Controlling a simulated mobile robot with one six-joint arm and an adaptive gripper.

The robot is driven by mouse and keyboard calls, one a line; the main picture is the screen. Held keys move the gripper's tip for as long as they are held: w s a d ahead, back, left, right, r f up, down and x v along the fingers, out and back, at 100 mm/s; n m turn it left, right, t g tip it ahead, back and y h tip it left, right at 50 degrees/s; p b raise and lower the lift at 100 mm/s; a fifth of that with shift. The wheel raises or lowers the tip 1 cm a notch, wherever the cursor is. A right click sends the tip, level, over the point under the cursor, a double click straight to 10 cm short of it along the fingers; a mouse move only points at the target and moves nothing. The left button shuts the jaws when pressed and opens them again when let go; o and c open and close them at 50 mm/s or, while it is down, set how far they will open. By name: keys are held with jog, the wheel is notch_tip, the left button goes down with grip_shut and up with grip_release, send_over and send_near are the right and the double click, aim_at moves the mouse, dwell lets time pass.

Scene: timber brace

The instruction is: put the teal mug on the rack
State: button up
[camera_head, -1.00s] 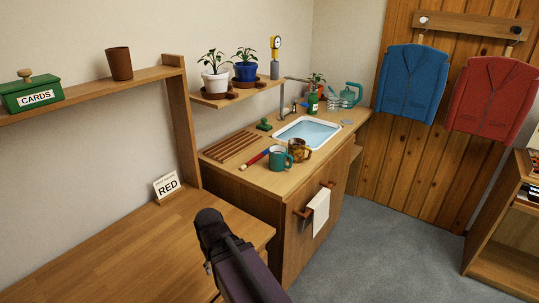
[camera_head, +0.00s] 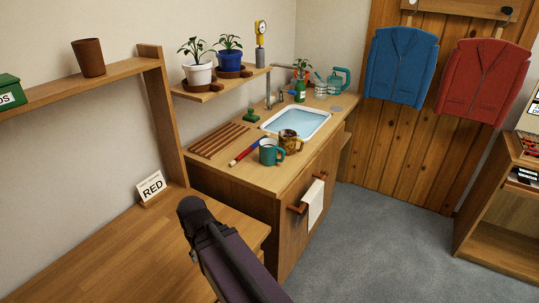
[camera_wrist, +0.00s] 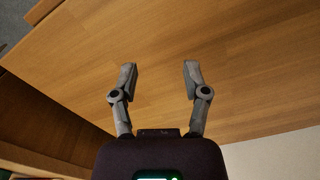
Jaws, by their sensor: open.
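The teal mug (camera_head: 270,152) stands upright on the wooden counter, in front of the sink. A brown patterned mug (camera_head: 291,142) stands close beside it on the right. The slatted wooden rack (camera_head: 220,140) lies on the counter to the left of the mug, with nothing on it. My gripper (camera_wrist: 157,78) is open and empty in the wrist view, with wood surface beyond its fingers. In the head view my arm rises at the bottom middle over the near desk, well short of the mug; the fingers cannot be made out there.
A red and blue stick (camera_head: 246,152) lies between rack and mug. A green stamp-like object (camera_head: 251,115) stands behind the rack. The sink (camera_head: 297,122) is behind the mugs. A shelf with potted plants (camera_head: 220,84) overhangs the back. A RED sign (camera_head: 151,187) stands on the near desk (camera_head: 120,245).

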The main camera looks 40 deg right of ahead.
jog(key=shift+d, duration=0.1)
jog(key=shift+w+d+r, duration=0.1)
jog(key=shift+w+d, duration=0.25)
jog(key=shift+d, duration=0.05)
jog(key=w+d+r+t+y+p, duration=0.1)
jog(key=w+d+r+t+y, duration=0.2)
jog(key=d, duration=0.6)
jog(key=w+d+r+t+p, duration=0.1)
jog(key=w+d+r+t, duration=0.3)
jog(key=d, duration=0.6)
jog(key=s+d+r+m+t+h, duration=0.1)
jog(key=s+d+r+t+h, duration=0.1)
jog(key=d, duration=0.9)
jog(key=s+d+r+m+t+h+p, duration=0.1)
jog(key=d+r+t, duration=0.3)
jog(key=d, duration=0.7)
jog(key=shift+s+d+r+m+h, duration=0.35)
jog(key=shift+r+m+h, duration=0.4)
jog(key=shift+r, duration=0.2)
jog(key=shift+w, duration=0.1)
